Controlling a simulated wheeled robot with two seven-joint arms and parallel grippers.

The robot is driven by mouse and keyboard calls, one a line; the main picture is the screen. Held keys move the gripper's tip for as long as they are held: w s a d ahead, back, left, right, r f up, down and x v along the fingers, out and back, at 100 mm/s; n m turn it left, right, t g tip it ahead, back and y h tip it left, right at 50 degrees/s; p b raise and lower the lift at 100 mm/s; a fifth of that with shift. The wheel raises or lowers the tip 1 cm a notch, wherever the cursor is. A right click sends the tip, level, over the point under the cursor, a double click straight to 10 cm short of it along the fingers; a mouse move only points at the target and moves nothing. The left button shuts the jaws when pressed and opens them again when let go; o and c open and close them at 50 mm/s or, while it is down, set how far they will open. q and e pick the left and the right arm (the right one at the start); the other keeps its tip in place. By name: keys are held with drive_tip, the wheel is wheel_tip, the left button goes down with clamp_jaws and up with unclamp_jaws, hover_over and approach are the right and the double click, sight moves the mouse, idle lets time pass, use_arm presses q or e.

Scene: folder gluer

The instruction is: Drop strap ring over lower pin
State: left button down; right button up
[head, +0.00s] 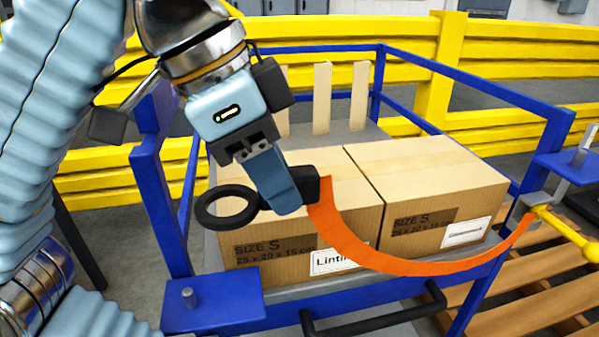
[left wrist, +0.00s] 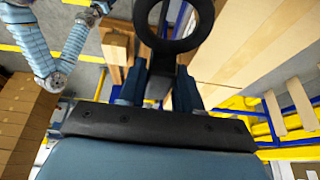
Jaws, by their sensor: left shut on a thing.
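My left gripper (head: 290,192) is shut on the black holder of the strap ring (head: 228,226), in front of the boxes. The ring sticks out to the left of the fingers, clear of the pin. In the left wrist view the ring (left wrist: 172,46) shows beyond the fingers (left wrist: 158,90), with its stem between them. The orange strap (head: 390,264) sags from the holder to a metal bracket (head: 533,203) on the right post. The lower pin (head: 188,296) is a short grey stub upright on a blue plate (head: 225,303), below and left of the ring. My right gripper is not in view.
Two cardboard boxes (head: 450,181) stand in the blue frame (head: 160,185) behind the strap. A black handle bar (head: 375,322) crosses the front. A yellow lever (head: 570,236) and an upper pin (head: 586,139) are at the right. The space above the lower pin is clear.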

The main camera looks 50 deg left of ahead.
sight(207, 195)
use_arm(q)
drive_tip(key=shift+s+a+r, duration=0.1)
drive_tip(key=shift+s+a, duration=0.05)
drive_tip(key=s+a+p, duration=0.2)
drive_tip(key=a+p, duration=0.1)
drive_tip(key=shift+s+a+f, duration=0.25)
drive_tip(key=shift+s+a, duration=0.15)
drive_tip(key=shift+s+a+f+p, duration=0.3)
drive_tip(key=shift+s+a+f, duration=0.3)
drive_tip(key=shift+s+a, duration=0.3)
drive_tip(key=shift+s+d, duration=0.1)
drive_tip(key=shift+d, duration=0.05)
drive_tip(key=shift+s+d+r, duration=0.1)
drive_tip(key=shift+s+d, duration=0.2)
drive_tip(key=shift+d, duration=0.3)
drive_tip(key=shift+a, duration=0.1)
